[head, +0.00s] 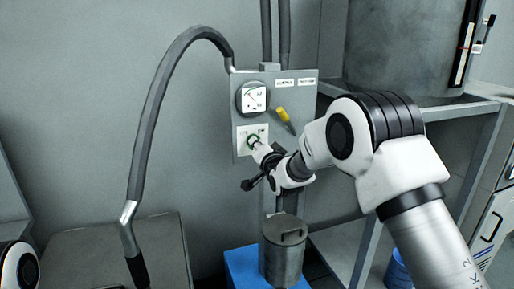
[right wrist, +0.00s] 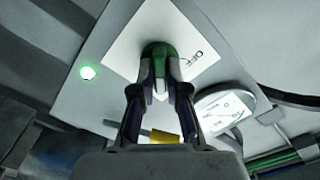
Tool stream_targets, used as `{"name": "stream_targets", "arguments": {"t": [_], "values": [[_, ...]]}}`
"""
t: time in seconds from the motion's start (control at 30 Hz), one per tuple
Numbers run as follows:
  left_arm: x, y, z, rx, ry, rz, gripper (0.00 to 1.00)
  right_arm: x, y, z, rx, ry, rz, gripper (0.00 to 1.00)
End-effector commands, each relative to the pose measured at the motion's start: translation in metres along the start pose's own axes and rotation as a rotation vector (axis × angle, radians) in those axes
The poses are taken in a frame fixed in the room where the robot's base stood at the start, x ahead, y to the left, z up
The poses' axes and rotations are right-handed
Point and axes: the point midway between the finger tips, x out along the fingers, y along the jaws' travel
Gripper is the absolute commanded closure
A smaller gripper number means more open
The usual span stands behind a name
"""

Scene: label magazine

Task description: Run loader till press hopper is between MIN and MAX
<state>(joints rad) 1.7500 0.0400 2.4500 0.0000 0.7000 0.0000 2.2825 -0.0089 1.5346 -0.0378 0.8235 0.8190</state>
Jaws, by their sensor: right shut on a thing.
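A grey control panel (head: 281,90) stands against the wall. On its lower left is a white plate with a green rotary knob (head: 253,139). My right gripper (head: 258,147) is shut on this knob, which also shows in the right wrist view (right wrist: 160,50). An OFF mark is readable beside the knob there, and a green lamp (right wrist: 87,72) is lit on the panel. A large grey hopper (head: 405,45) is at the upper right, with a dark upright level strip (head: 465,45) and small tags beside it. Its level and tag wording are too small to read. My left gripper is out of view.
A round white-faced dial (head: 253,97) and a yellow handle (head: 284,116) are on the panel. A grey hose (head: 150,110) arches at left. A lidded metal canister (head: 284,250) stands below, by a blue box (head: 242,267). A metal frame (head: 375,245) is at right.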

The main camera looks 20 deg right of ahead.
Motion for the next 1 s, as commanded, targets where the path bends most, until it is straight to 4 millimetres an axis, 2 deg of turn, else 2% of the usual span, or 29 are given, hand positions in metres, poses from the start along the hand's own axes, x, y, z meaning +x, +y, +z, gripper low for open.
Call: {"name": "stream_targets", "arguments": {"t": [0.47, 0.5, 0.53, 0.87, 1.0], "values": [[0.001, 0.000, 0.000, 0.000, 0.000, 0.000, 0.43, 0.000, 0.000, -0.001, 0.016, 0.001, 0.001, 1.00], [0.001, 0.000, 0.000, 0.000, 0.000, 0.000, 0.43, 0.000, 0.000, -0.001, 0.015, 0.001, 0.001, 0.72], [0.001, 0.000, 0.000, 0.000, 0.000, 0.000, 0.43, 0.000, 0.000, -0.001, 0.015, 0.001, 0.001, 0.62], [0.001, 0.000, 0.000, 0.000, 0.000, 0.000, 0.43, -0.002, 0.000, -0.001, 0.014, 0.001, 0.000, 0.61], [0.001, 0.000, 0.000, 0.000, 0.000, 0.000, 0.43, -0.018, 0.000, -0.001, 0.014, 0.000, 0.001, 0.61]]}}
